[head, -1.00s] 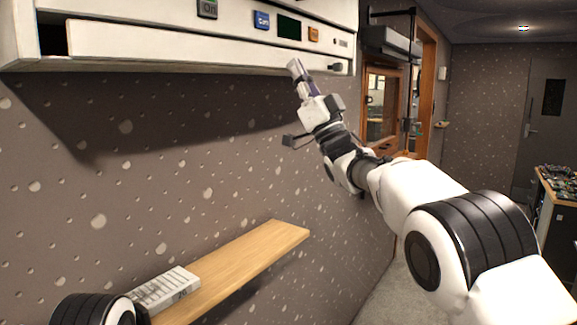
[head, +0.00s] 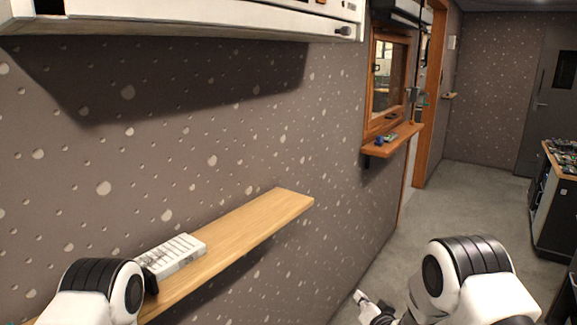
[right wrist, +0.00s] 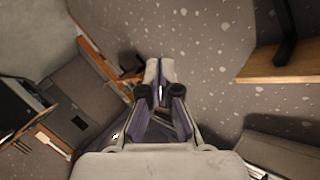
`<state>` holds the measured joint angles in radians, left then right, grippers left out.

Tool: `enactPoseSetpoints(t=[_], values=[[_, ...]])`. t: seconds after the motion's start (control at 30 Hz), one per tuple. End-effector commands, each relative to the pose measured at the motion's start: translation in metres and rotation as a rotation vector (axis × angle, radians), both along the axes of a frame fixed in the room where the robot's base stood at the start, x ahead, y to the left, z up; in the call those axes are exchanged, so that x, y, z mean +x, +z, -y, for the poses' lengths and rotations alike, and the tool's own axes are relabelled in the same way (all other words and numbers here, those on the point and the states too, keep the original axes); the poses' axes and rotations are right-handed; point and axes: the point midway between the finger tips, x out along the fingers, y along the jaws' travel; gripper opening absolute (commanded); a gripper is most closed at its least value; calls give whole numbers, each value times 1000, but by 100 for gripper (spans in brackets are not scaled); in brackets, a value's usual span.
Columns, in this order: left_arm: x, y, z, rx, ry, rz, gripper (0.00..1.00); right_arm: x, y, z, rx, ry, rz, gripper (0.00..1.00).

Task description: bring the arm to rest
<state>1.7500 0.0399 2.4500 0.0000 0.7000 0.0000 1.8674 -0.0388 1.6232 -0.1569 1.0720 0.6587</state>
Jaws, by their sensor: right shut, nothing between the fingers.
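My right gripper (head: 361,297) shows small at the bottom of the head view, low over the grey floor and to the right of the wooden wall shelf. In the right wrist view its fingers (right wrist: 159,75) are together at the tips with nothing between them. My right arm is folded at the lower right of the head view. Part of my left arm shows at the lower left; its gripper is out of the picture.
A white fader panel (head: 177,255) lies on the wooden shelf (head: 255,222). A white wall cabinet (head: 190,20) hangs above. A small ledge (head: 397,138) juts below a window. A dark console (head: 555,205) stands at the right. The floor (head: 455,195) between is clear.

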Motion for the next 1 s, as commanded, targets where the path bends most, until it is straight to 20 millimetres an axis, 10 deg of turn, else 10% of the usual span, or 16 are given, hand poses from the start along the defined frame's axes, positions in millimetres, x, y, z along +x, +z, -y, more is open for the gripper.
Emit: enactPoseSetpoints(t=[0.33,0.5,0.7,0.8,1.0], values=[[0,0,0,0,0,0,0,-198,-150,38,-165,-15,-564,0],[0,0,0,0,0,0,0,-316,-177,49,-254,39,-852,0],[0,0,0,0,0,0,0,-441,-166,54,-367,181,-1154,0],[0,0,0,0,0,0,0,-472,-159,55,-429,276,-1233,0],[0,0,0,0,0,0,0,-474,-160,55,-472,340,-1233,0]])
